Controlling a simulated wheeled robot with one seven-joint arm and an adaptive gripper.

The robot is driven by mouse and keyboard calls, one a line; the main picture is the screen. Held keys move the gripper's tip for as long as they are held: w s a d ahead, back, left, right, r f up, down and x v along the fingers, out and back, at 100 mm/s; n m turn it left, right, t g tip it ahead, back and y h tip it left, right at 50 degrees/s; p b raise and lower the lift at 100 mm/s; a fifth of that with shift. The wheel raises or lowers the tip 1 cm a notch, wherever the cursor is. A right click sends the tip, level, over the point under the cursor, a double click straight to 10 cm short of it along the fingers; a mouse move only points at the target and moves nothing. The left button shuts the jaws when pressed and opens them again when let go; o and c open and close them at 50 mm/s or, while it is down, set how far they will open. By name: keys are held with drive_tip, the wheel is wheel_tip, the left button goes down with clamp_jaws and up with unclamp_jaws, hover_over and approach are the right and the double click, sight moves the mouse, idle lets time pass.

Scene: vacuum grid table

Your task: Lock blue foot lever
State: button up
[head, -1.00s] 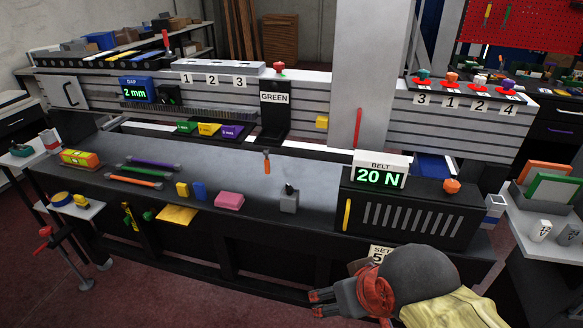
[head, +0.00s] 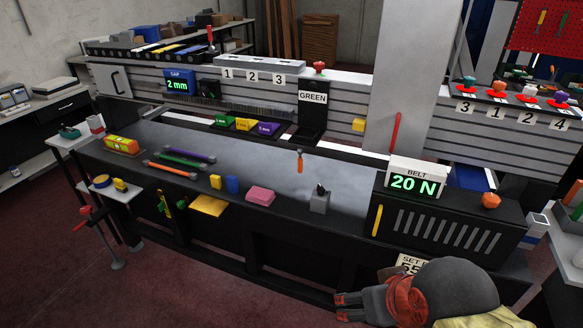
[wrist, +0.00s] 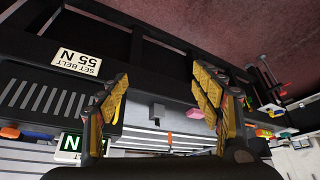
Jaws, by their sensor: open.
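No blue foot lever can be made out in either view; the floor under the table is dark and partly hidden by my arm. My gripper (head: 340,307) is open and empty, low in front of the table's right part, below the front edge. In the wrist view, which looks upside down, its two fingers (wrist: 158,92) are spread apart with nothing between them; the table front shows beyond. Under the table's left front edge hang a small green-and-yellow part (head: 164,204) and a green part (head: 181,204), too small to identify.
The long black table (head: 290,225) fills the middle, with dark legs and rails below. A yellow plate (head: 209,205) sticks out at its front edge. A "SET BELT 55 N" sign (wrist: 77,59) is close to my gripper. A small side table (head: 112,190) stands left.

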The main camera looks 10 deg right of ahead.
drive_tip(key=shift+c, duration=0.5)
drive_tip(key=c, duration=0.4)
